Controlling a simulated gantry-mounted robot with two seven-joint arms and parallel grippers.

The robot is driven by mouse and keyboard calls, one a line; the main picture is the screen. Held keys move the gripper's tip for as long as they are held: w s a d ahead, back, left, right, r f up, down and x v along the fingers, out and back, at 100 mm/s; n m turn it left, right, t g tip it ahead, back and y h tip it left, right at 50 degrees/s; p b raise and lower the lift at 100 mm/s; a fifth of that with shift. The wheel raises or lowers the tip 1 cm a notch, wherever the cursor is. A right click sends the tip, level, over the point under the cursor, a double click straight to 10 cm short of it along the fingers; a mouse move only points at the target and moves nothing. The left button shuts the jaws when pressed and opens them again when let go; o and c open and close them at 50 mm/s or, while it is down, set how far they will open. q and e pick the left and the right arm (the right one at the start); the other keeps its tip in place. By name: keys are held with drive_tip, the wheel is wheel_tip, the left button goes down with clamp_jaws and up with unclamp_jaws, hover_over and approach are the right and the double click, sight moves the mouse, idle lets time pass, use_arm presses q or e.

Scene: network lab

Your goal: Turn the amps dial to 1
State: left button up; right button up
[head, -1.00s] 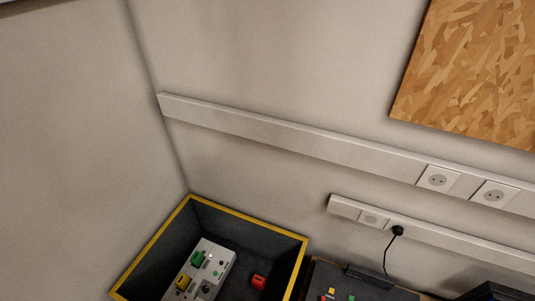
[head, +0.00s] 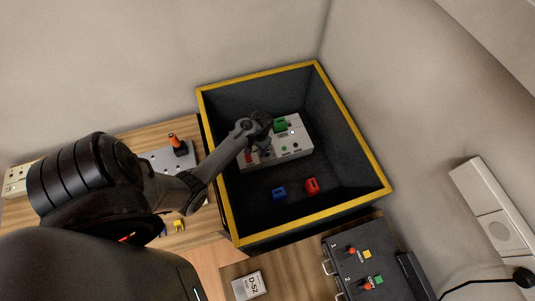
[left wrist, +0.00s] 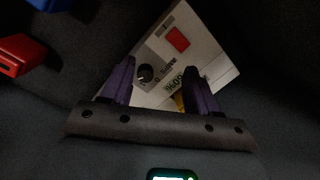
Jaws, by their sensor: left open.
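A white control panel (head: 294,149) lies on the floor of a deep dark box with a yellow rim. In the left wrist view the panel (left wrist: 200,52) shows a round black dial (left wrist: 146,73) with small print beside it, too blurred to read surely, and a red square (left wrist: 178,39). The dial's setting cannot be read. My left gripper (head: 262,128) reaches into the box over the panel's left part. In the left wrist view its two purple fingers (left wrist: 159,82) are apart, with the dial showing between them; contact cannot be told. My right gripper is not in view.
The box's yellow rim (head: 362,150) surrounds the panel. A blue block (head: 279,193) and a red block (head: 312,185) lie in the box; a green piece (head: 281,126) is on the panel. A dark case (head: 350,258) with red knobs stands at lower right.

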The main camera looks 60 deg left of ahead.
use_arm(q)
drive_tip(key=w+a+t+b, duration=0.1)
drive_tip(key=w+b, duration=0.1)
drive_tip(key=w, duration=0.3)
drive_tip(key=f+b, duration=0.1)
drive_tip(key=f, duration=0.2)
drive_tip(key=f+b, duration=0.1)
drive_tip(key=f, duration=0.2)
drive_tip(key=f+b, duration=0.1)
drive_tip(key=f, duration=0.3)
drive_tip(key=shift+w+a+f+b, duration=0.1)
drive_tip(key=shift+w+a+b, duration=0.15)
drive_tip(key=shift+w+b, duration=0.1)
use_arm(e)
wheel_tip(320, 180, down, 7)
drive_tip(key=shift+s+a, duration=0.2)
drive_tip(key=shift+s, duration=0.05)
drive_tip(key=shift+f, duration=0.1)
use_arm(q)
drive_tip(key=c, duration=1)
drive_tip(key=shift+c, duration=0.2)
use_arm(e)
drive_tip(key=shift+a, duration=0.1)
use_arm(q)
drive_tip(key=shift+n, duration=0.3)
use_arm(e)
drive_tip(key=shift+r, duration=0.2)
